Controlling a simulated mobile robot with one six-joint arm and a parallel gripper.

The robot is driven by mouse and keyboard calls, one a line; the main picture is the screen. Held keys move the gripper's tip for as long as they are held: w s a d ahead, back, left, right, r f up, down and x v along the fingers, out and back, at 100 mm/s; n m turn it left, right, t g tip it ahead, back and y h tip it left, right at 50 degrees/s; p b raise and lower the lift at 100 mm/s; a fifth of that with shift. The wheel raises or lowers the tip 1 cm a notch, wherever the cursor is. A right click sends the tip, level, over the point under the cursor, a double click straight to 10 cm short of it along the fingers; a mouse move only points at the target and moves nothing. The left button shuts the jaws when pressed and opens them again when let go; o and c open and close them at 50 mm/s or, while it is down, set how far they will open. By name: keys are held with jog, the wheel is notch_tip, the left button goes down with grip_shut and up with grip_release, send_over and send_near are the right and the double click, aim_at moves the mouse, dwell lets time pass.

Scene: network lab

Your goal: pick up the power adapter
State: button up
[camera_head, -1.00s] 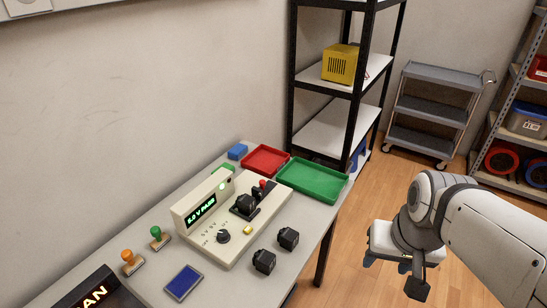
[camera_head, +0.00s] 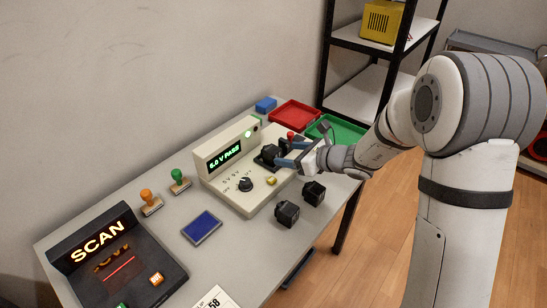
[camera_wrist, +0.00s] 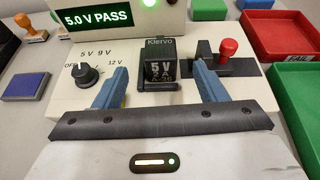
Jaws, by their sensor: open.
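A black power adapter (camera_head: 269,151) sits on the beige tester (camera_head: 235,197), whose lit display reads 5.0 V PASS. In the wrist view the adapter (camera_wrist: 158,70) shows a top marked Klervo and a front label with 5V and 2A. My gripper (camera_head: 280,153) is open at the tester, with its blue fingers pointing at the adapter. In the wrist view one finger of my gripper (camera_wrist: 160,75) is on each side of the adapter, with a gap on both sides. Two more black adapters, a nearer one (camera_head: 287,214) and a farther one (camera_head: 314,193), lie on the table.
A red-knobbed lever (camera_wrist: 228,48) stands right of the adapter, close to the right finger. A red tray (camera_head: 295,114) and a green tray (camera_head: 345,131) lie behind. A scanner (camera_head: 110,265), two stamps and a blue pad (camera_head: 201,227) are at the left.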

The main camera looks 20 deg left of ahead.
aim_at(278, 153)
jog(key=shift+w+a+f, duration=0.3)
jog(key=shift+f, duration=0.05)
jog(key=x, duration=0.7)
jog(key=shift+a, duration=0.2)
jog(key=c, duration=1.2)
